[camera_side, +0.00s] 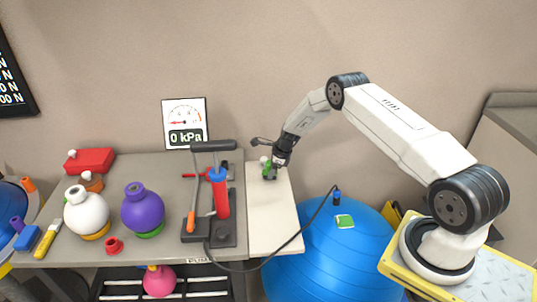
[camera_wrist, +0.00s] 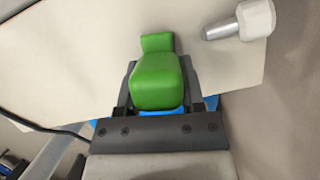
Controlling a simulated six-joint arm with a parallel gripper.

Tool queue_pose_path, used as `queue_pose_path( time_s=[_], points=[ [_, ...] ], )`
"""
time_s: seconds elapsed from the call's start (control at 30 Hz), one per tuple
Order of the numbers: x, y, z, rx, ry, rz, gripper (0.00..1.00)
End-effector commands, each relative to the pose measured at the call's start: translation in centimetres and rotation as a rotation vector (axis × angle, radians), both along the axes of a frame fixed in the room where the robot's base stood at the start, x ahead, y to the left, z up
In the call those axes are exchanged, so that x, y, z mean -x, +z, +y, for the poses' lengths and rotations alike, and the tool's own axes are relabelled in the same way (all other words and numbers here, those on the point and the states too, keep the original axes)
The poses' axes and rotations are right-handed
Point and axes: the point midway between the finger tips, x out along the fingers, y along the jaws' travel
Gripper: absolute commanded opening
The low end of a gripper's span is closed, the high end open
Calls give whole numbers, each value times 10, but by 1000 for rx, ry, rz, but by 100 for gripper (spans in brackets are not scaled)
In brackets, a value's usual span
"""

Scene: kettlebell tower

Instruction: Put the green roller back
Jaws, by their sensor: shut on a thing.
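The green roller (camera_wrist: 157,80) looks like a blocky green piece with a narrower tab at its far end in the wrist view. My gripper (camera_wrist: 160,97) is shut on it, one dark finger on each side. In the side view my gripper (camera_side: 269,168) is over the far part of a cream panel, and a bit of green shows at its tip. I cannot tell whether the green roller touches the panel. A white-capped grey peg (camera_wrist: 240,22) lies to its right in the wrist view, apart from it.
The cream panel (camera_side: 272,222) adjoins a grey table (camera_side: 165,180) holding a red pump (camera_side: 219,195), a purple kettlebell (camera_side: 143,211) and a white one (camera_side: 86,214). A gauge (camera_side: 185,123) reads 0 kPa. A black hose crosses the panel's front towards a blue ball (camera_side: 330,255).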

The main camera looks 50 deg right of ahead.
Motion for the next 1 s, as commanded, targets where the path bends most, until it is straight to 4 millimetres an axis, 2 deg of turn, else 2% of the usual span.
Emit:
queue_pose_path(
  time_s=[0.57, 0.6, 0.63, 0.67, 0.7, 0.73, 0.87, 0.93, 1.0],
  points=[
    [0, -4, 0, 0, 0, 0, 0],
    [0, -3, 0, 0, 0, 0, 37],
    [0, -3, 0, 0, 0, 0, 31],
    [0, -3, 0, 0, 0, 0, 31],
    [0, -3, 0, 0, 0, 0, 56],
    [0, -3, 0, 0, 0, 0, 61],
    [0, -3, 0, 0, 0, 0, 61],
    [0, -3, 0, 0, 0, 0, 77],
    [0, -4, 0, 0, 0, 0, 99]
  ],
)
